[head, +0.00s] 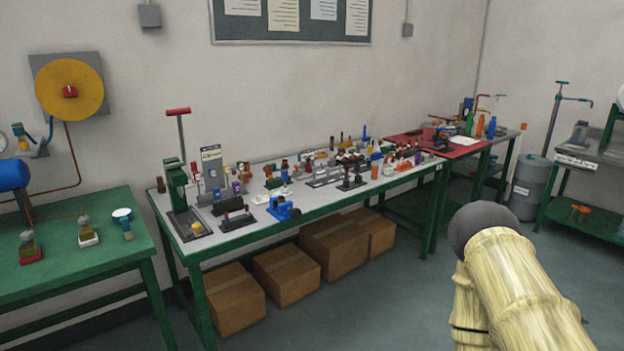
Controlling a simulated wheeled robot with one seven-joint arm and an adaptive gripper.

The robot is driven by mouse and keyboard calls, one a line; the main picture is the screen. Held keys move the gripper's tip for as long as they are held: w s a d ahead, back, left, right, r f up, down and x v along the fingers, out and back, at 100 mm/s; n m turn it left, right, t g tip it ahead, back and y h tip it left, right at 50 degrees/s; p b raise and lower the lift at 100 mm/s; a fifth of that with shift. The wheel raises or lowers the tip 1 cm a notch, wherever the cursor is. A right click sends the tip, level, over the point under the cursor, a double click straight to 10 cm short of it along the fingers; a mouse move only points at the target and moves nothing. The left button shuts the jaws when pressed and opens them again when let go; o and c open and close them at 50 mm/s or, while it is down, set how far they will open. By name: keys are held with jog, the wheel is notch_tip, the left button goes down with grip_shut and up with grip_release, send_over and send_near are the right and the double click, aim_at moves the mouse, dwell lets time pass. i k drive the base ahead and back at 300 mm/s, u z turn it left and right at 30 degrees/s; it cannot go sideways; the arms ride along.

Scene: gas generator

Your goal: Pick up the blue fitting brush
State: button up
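I cannot single out the blue fitting brush for sure; things on the long workbench (222,240) are small and crowded. Blue items there include a slim upright blue piece (364,132) at the back, a small blue piece (285,172) in the middle and a blue vise-like tool (284,208) at the front edge. A fitting with a blue-rimmed white top (122,219) stands on the green table at the left. My gripper is not in view. Only pale links of my arm, with a dark round end, show at the lower right, apart from the bench.
A green table (70,268) stands at the left. Cardboard boxes (334,247) sit under the workbench. A red mat (408,146) covers the bench's far end. A grey drum (530,187) and another green bench (590,215) stand at the right. The floor before the bench is clear.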

aim_at(283, 174)
jog(key=z, duration=0.6)
jog(key=i, duration=2.05)
jog(key=u, duration=0.75)
